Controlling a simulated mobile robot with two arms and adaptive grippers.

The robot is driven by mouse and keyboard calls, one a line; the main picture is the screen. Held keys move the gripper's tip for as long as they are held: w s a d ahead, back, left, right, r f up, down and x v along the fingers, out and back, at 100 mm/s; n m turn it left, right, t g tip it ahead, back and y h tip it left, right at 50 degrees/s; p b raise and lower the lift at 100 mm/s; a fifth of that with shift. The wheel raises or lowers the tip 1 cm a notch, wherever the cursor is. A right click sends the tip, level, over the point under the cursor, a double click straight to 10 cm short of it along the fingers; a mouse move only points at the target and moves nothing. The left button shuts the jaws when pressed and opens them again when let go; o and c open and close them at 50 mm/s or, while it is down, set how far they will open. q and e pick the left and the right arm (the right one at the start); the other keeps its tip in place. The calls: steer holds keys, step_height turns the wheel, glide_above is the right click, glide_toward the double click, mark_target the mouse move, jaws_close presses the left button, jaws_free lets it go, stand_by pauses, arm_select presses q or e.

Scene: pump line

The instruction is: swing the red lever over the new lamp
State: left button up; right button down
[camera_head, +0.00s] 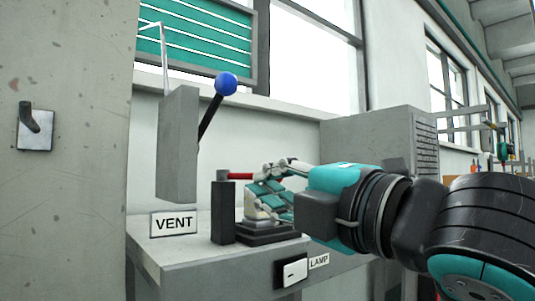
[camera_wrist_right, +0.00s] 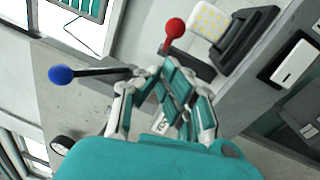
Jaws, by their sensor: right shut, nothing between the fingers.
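The red lever (camera_head: 240,176) sits at the top of a dark upright post (camera_head: 223,212) and points right, towards my right gripper. In the wrist view its round red end (camera_wrist_right: 174,27) shows beside the lamp. The pale lamp (camera_head: 252,212) stands on a black stepped base, partly hidden by my fingers; its yellow-and-white face (camera_wrist_right: 208,20) shows in the wrist view. My right gripper (camera_head: 262,188) is shut and empty, close to the lever's end and in front of the lamp. Whether it touches the lever, I cannot tell. My left gripper is not in view.
A black lever with a blue knob (camera_head: 226,83) rises beside a grey block (camera_head: 178,145), behind the VENT sign (camera_head: 174,223). A white switch (camera_head: 291,272) and LAMP label (camera_head: 319,261) are on the bench front. A grey cabinet (camera_head: 375,140) stands behind my right arm.

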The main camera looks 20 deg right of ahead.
steer(key=shift+w+d+r+p, duration=0.25)
steer(key=shift+w+d+p, duration=0.2)
steer(key=shift+w+d, duration=0.35)
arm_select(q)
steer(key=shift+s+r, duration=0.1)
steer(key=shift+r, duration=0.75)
arm_select(e)
steer(key=shift+a, duration=0.1)
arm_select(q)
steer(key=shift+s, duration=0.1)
arm_select(e)
steer(key=shift+w+a, duration=0.1)
steer(key=shift+a, duration=0.05)
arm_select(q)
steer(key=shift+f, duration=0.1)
